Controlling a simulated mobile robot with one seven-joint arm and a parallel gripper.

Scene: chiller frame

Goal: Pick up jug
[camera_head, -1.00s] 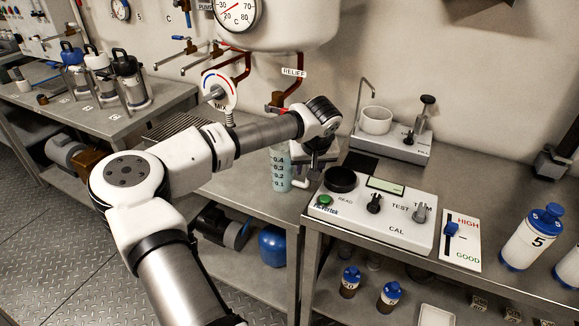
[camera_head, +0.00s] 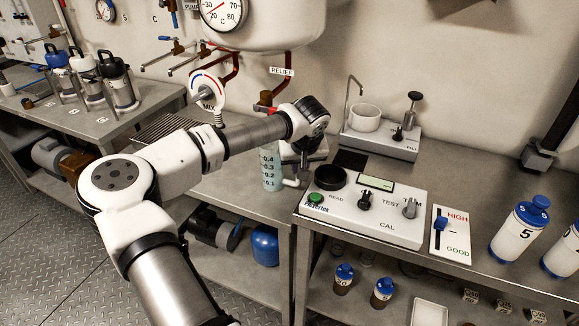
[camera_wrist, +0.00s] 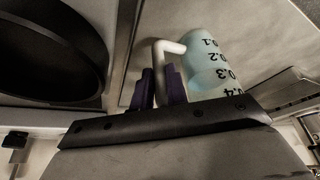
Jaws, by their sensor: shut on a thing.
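The jug (camera_head: 268,170) is a pale blue-green, see-through vessel with dark marks from 0.1 to 0.4 and a white handle. In the head view it is upright at the right end of the middle steel bench, left of the grey console. My gripper (camera_head: 303,177) is at its right side, partly hidden by my own wrist. In the wrist view the two dark purple fingers (camera_wrist: 161,88) are shut on the white handle, and the jug (camera_wrist: 203,60) shows beside them. Whether the jug's base touches the bench is unclear.
The console (camera_head: 370,212) with a black round well (camera_head: 330,178) stands close right of my gripper. A mixer tap and spout (camera_head: 209,92) are behind and left of the jug. A white-cup apparatus (camera_head: 380,135) stands behind the console. Bottles (camera_head: 519,228) stand at the right.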

